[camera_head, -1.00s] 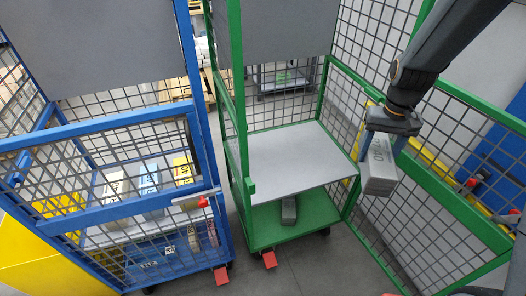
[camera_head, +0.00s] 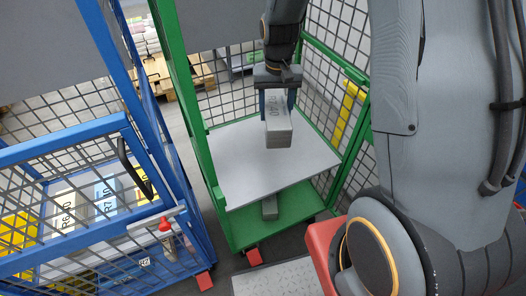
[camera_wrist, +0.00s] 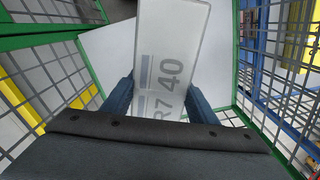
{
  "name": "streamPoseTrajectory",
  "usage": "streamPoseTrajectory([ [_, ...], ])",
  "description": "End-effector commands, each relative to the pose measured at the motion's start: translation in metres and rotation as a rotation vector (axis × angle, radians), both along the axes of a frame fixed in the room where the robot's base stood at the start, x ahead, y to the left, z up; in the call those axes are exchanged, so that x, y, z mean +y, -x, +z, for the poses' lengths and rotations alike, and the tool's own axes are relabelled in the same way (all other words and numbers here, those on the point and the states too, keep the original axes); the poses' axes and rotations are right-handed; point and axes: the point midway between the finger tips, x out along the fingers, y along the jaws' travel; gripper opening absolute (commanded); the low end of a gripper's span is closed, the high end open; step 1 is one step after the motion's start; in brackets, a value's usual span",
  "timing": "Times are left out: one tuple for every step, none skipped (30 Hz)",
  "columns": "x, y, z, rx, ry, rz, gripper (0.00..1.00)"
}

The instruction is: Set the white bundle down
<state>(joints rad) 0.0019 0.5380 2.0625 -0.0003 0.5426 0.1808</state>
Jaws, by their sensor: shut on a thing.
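The white bundle (camera_head: 279,126) is a pale grey-white block with dark print. My gripper (camera_head: 277,100) is shut on it and holds it above the grey-white shelf (camera_head: 235,165) of the green stacker. In the wrist view the bundle (camera_wrist: 172,50) shows "R7 40" and a blue stripe between my gripper's fingers (camera_wrist: 160,95). The shelf (camera_wrist: 215,70) lies behind it, bare where it shows. I cannot tell exactly how large the gap below the bundle is.
The green stacker's frame (camera_head: 190,130) and mesh sides flank the shelf. A blue stacker (camera_head: 70,145) at left holds several bundles, white, blue and yellow. The upper shelf has free room.

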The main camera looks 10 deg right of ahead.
Motion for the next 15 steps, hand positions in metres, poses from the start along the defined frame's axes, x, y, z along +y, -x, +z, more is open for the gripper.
streamPoseTrajectory([
  [0.002, -0.006, -0.017, -0.001, 0.0, -0.042, 0.0],
  [0.002, -0.008, -0.024, -0.002, 0.0, -0.07, 0.0],
  [0.003, -0.011, -0.033, -0.002, 0.0, -0.108, 0.0],
  [0.004, -0.013, -0.039, -0.002, 0.0, -0.136, 0.0],
  [0.004, -0.015, -0.046, -0.002, 0.0, -0.163, 0.0],
  [0.005, -0.018, -0.053, -0.002, 0.0, -0.199, 0.0],
  [0.005, -0.019, -0.058, -0.002, 0.0, -0.224, 0.0],
  [0.005, -0.021, -0.064, -0.002, 0.0, -0.249, 0.0],
  [0.004, -0.022, -0.07, -0.002, 0.0, -0.279, 0.0],
  [0.004, -0.024, -0.074, -0.002, 0.0, -0.3, 0.0],
  [0.004, -0.025, -0.078, -0.002, 0.0, -0.318, 0.0],
  [0.004, -0.026, -0.082, -0.003, 0.0, -0.34, 0.0],
  [0.004, -0.027, -0.084, -0.004, 0.0, -0.355, 0.0],
  [0.003, -0.028, -0.086, -0.004, 0.0, -0.367, 0.0],
  [0.003, -0.029, -0.089, -0.004, -0.001, -0.381, 0.0],
])
